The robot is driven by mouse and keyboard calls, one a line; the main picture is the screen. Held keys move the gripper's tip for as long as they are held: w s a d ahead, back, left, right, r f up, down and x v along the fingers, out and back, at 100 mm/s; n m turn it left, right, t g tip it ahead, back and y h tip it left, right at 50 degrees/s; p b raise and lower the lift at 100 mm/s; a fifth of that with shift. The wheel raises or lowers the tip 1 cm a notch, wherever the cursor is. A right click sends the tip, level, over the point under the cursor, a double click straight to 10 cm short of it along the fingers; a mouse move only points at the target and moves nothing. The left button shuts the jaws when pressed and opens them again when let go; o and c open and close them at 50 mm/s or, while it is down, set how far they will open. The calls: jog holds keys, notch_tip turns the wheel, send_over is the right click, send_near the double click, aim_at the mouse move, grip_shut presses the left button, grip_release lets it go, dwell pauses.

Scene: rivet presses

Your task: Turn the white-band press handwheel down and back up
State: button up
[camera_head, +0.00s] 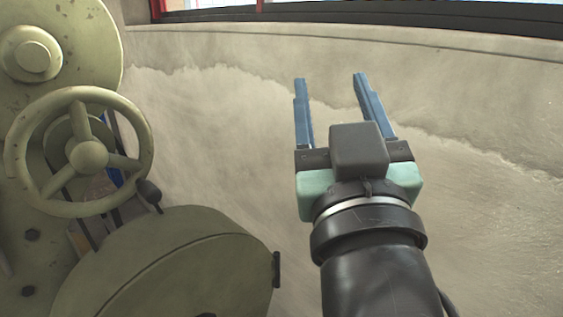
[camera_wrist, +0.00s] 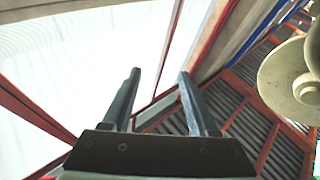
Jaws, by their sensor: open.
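A pale green handwheel (camera_head: 78,150) with spokes and a domed hub stands on a machine at the left of the head view. A dark knob (camera_head: 149,191) shows beside its lower right rim. I cannot see a white band on this machine. My gripper (camera_head: 327,82) is to the right of the handwheel, clearly apart from it, with its two blue fingers spread and nothing between them. In the wrist view my gripper (camera_wrist: 158,75) also shows parted, empty fingers, pointing toward a bright window. The wheel's rim is not clearly visible there.
The pale green machine (camera_head: 185,270) has a large rounded housing at lower left and a round disc (camera_head: 35,50) above the handwheel. A rounded pale part (camera_wrist: 290,80) shows at right in the wrist view. A worn plaster wall (camera_head: 220,110) stands behind, with a window ledge (camera_head: 400,40) above.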

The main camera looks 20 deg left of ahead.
jog(key=s+a+f+n+g+y+b, duration=0.1)
jog(key=a+f+n+g+y, duration=0.3)
jog(key=a+f+g, duration=0.5)
jog(key=n+g+y+b, duration=0.1)
jog(key=n+g+y, duration=0.2)
jog(key=n+g, duration=0.2)
send_near(157, 199)
jog(key=p+x, duration=0.3)
jog(key=x, duration=0.9)
jog(key=shift+a, duration=0.15)
grip_shut()
